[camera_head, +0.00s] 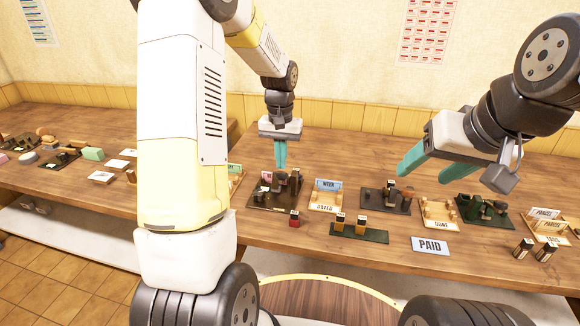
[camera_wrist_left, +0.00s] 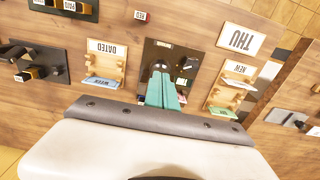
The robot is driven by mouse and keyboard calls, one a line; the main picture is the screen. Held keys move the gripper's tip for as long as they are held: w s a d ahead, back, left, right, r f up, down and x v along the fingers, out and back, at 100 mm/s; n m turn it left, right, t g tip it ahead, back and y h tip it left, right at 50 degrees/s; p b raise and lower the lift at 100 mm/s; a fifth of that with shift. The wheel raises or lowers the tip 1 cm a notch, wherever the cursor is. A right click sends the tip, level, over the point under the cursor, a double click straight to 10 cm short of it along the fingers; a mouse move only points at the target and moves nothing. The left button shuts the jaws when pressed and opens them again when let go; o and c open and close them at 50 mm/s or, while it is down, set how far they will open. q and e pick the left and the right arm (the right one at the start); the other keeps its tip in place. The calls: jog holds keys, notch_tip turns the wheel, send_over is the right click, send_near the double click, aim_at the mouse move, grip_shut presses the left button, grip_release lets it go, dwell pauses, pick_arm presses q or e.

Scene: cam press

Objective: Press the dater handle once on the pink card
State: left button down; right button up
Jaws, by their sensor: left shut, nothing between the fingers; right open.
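A dark press (camera_head: 288,186), which looks like the dater, stands on a dark base plate on the table. A small pink card (camera_head: 267,176) shows at its back left. My left gripper (camera_head: 280,165) is shut and empty, its teal fingers pointing down over the press. In the left wrist view the shut fingertips (camera_wrist_left: 160,78) overlap the round dark handle top (camera_wrist_left: 160,66) on the dark plate (camera_wrist_left: 178,52). I cannot tell whether they touch it. My right gripper (camera_head: 450,172) is open and empty, raised above the right side of the table.
A DATED tray (camera_head: 325,207) with a blue WEEK card stands right of the press. A red-topped block (camera_head: 295,220) and a stamp rack (camera_head: 358,234) are in front. Other presses (camera_head: 385,199) and trays stand further right. My left arm hides part of the table.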

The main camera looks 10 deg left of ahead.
pick_arm(q)
jog(key=shift+f, duration=0.15)
jog(key=shift+f, duration=1.9)
jog(key=shift+r, duration=2.25)
jog(key=shift+r, duration=0.1)
jog(key=shift+r, duration=2.45)
